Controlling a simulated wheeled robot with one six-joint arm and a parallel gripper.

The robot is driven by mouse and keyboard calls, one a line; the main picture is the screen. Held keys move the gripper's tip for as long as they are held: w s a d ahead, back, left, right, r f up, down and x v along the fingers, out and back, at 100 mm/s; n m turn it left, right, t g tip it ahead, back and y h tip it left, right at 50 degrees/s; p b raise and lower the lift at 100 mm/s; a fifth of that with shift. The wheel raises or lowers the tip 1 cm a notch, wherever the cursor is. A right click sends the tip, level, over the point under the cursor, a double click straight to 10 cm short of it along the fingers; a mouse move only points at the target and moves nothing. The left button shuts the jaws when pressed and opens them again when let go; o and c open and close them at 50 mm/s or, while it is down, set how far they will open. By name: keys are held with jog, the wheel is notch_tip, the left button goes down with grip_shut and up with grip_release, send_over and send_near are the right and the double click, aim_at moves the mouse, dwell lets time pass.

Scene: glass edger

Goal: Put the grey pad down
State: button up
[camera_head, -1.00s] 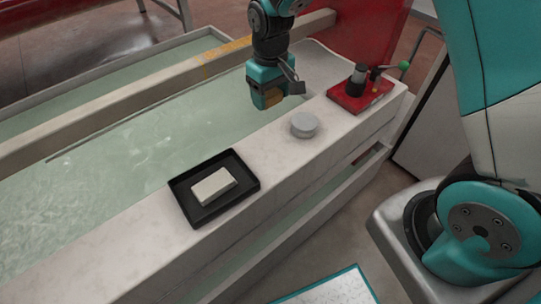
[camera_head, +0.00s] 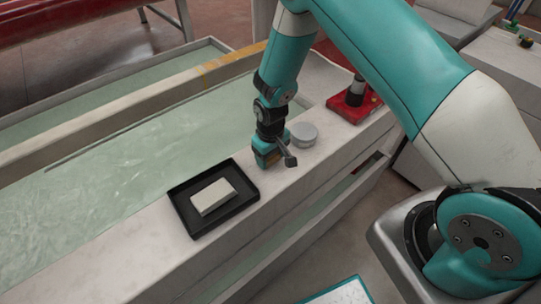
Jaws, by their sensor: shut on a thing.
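My gripper (camera_head: 268,157) points down just over the pale ledge, between the black tray and the round grey disc.
The round grey disc (camera_head: 304,133) sits close behind my gripper to the right. A red base with a black knob (camera_head: 354,101) stands farther along the ledge (camera_head: 120,246). A water-filled trough (camera_head: 110,172) runs along the left side. The ledge's near-left part is clear.

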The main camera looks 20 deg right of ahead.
jog(key=shift+f, duration=0.1)
jog(key=shift+f, duration=0.15)
jog(key=o, duration=0.8)
jog(key=shift+o, duration=0.2)
